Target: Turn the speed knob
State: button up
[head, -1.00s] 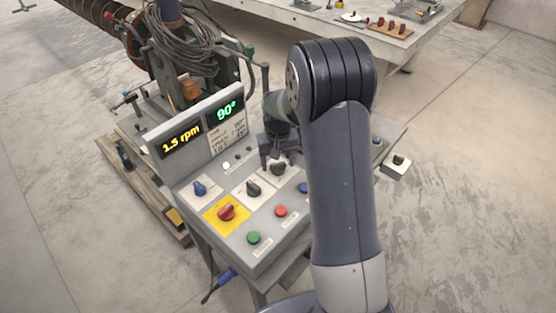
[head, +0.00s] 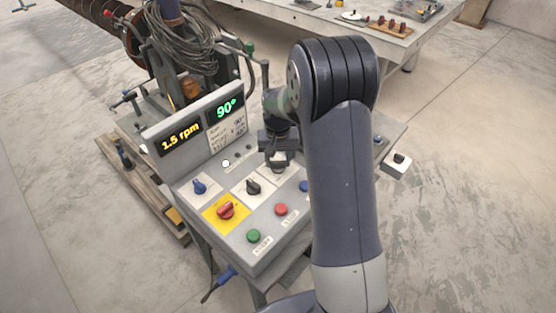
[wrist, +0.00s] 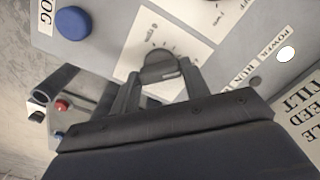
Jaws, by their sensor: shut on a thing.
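The control panel (head: 215,190) stands in the middle of the head view. My gripper (head: 276,163) points down at its right-hand dial plate. In the wrist view, my gripper (wrist: 160,78) has a finger on each side of a dark knob, taken as the speed knob (wrist: 157,66), and is shut on it. The knob sits on a white plate (wrist: 150,32) with dial marks; its name label is not readable. In the head view the gripper hides the knob. The displays read 1.5 rpm (head: 180,140) and 90° (head: 227,108).
Green (head: 253,236), red (head: 281,210) and blue (head: 304,187) buttons lie in front.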

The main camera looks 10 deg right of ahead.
aim_at(278, 162)
jog(key=m+b, duration=0.1)
jog(key=m, duration=0.2)
jog(key=shift+m, duration=0.4)
jog(key=o, duration=1)
notch_tip(278, 162, up, 11)
jog(key=b, duration=0.1)
jog(key=shift+f, duration=0.15)
